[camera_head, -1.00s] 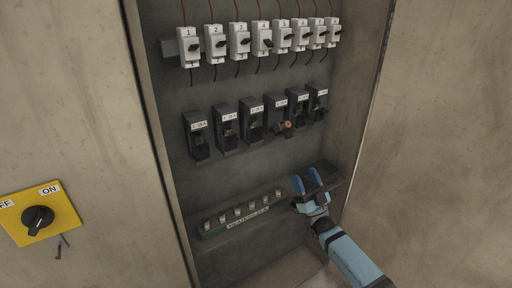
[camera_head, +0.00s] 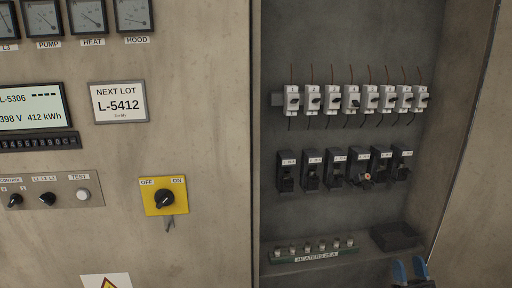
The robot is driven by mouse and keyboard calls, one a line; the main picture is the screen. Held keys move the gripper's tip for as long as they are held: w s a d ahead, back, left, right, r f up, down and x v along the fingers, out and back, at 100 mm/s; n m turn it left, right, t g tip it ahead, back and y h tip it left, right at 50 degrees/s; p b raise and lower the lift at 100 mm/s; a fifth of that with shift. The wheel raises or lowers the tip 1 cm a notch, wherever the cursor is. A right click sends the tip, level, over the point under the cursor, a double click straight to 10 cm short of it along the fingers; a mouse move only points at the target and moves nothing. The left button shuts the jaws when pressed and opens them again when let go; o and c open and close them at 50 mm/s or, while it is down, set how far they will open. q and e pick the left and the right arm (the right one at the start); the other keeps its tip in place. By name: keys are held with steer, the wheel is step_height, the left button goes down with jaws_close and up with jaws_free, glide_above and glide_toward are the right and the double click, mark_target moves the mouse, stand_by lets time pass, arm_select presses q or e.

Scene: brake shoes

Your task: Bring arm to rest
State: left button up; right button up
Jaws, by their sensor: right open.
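My right gripper (camera_head: 410,270) shows at the bottom edge of the head view, right of centre. Its two blue fingers stand apart with nothing seen between them. It is below and in front of the dark tray (camera_head: 396,237) on the cabinet shelf and looks apart from it. Most of my right arm is out of view below. My left gripper is not in view.
The open cabinet holds a row of numbered breakers (camera_head: 371,98), black fuse holders (camera_head: 335,170), one with a reddish part (camera_head: 367,177), and a green fuse rack (camera_head: 315,257). Left is a panel with a yellow OFF/ON switch (camera_head: 164,197) and a sign (camera_head: 119,102).

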steer(key=d+r+n+g+y, duration=0.3)
steer(key=d+r+n+y, duration=0.3)
steer(key=d+n+y, duration=0.3)
steer(key=s+a+f+m+g+h, duration=0.1)
steer(key=s+a+f+g+h, duration=0.3)
steer(key=a+f, duration=0.4)
steer(key=s+a+f+m+g+h, duration=0.2)
steer(key=s+a+f+g, duration=0.2)
steer(key=s+a+f, duration=0.4)
steer(key=s+a+f+n+g+h, duration=0.1)
steer(key=s+a+f+g, duration=0.3)
steer(key=s, duration=0.4)
steer(key=s+a+f+g+h, duration=0.1)
steer(key=s+a+f+g, duration=0.3)
steer(key=s, duration=0.3)
steer(key=w+a+r+m+t, duration=0.15)
steer(key=a+m, duration=0.35)
steer(key=a, duration=0.6)
arm_select(q)
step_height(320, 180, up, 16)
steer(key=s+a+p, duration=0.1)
steer(key=p, duration=2.1)
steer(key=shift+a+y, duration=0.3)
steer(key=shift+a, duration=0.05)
arm_select(e)
step_height(320, 180, up, 16)
steer(key=d, duration=0.1)
steer(key=shift+s+d+t, duration=0.25)
steer(key=shift+s+t, duration=0.1)
steer(key=shift+s, duration=0.05)
